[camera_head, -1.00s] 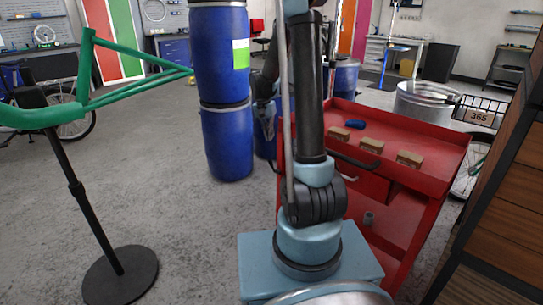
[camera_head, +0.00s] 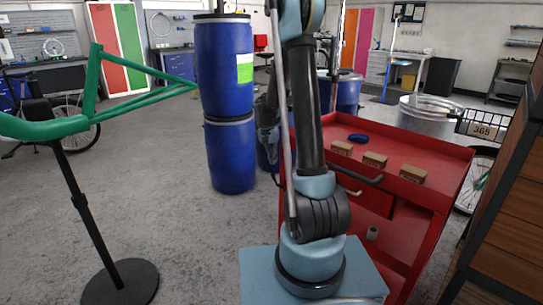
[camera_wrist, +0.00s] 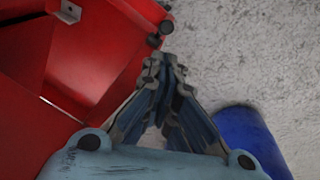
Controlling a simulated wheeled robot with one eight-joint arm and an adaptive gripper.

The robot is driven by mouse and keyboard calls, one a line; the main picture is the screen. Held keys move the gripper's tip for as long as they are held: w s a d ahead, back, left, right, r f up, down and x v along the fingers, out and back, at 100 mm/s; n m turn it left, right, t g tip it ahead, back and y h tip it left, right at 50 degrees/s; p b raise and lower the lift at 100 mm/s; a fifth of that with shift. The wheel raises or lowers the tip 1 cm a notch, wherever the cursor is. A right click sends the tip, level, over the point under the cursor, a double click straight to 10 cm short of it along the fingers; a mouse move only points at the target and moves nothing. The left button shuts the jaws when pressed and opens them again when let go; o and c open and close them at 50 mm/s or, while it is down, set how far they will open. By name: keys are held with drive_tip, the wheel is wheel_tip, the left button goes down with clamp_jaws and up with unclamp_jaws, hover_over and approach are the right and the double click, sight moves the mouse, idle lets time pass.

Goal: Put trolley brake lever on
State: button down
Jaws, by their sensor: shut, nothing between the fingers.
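The red trolley (camera_head: 424,150) stands right of my arm in the head view, its lower part partly hidden by the arm. In the wrist view its red body (camera_wrist: 95,50) fills the upper left. A dark caster (camera_wrist: 155,40) shows at the trolley's corner, just above my fingertips. The brake lever cannot be told apart clearly there; small dark parts lie around the caster. My gripper (camera_wrist: 166,62) is shut and empty, its fingertips together close to the caster; contact cannot be told. In the head view the gripper's tips are hidden.
Stacked blue barrels (camera_head: 230,155) stand left of my arm; a blue barrel (camera_wrist: 245,140) shows beside the gripper. A green frame on a stand (camera_head: 90,225) is at left. Wooden drawers (camera_head: 510,200) crowd the right. Grey floor is free between stand and barrels.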

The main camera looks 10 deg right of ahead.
drive_tip(key=shift+d+f, duration=0.25)
drive_tip(key=shift+f, duration=1.05)
drive_tip(key=shift+d+f, duration=0.25)
drive_tip(key=shift+f, duration=1.05)
